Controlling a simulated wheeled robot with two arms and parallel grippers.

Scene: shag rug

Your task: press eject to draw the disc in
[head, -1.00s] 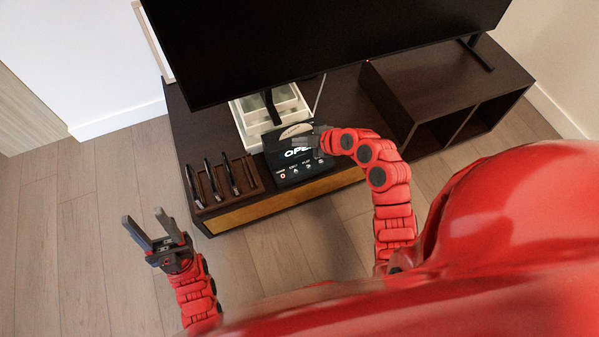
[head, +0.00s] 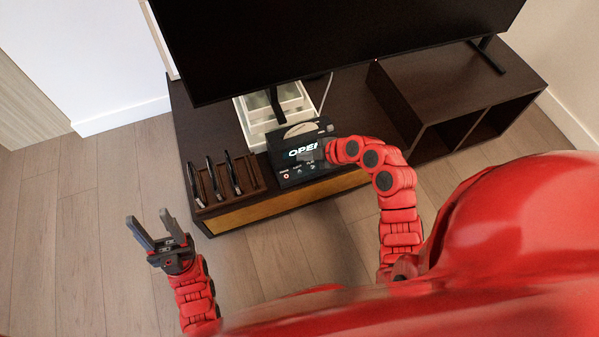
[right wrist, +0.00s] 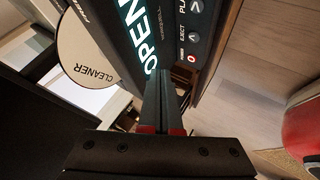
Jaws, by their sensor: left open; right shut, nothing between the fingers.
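The black disc player (head: 296,176) stands on the TV bench, and its lit display reads OPEN. A pale disc (head: 299,130) sticks up out of its top; in the right wrist view the disc (right wrist: 84,55) reads CLEANER. The button marked EJECT (right wrist: 195,36) shows in the right wrist view, between the PLAY button and a red-ringed one. My right gripper (right wrist: 166,74) is shut and empty, its tips at the player's front close to the display; I cannot tell whether they touch. My left gripper (head: 149,215) is open and empty above the floor.
A dark rack (head: 258,185) with several slim upright items stands left of the player. A white tray unit (head: 247,128) is behind it. The TV (head: 330,40) overhangs the bench (head: 350,98). An open cubby (head: 445,90) is to the right. Floor in front is clear.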

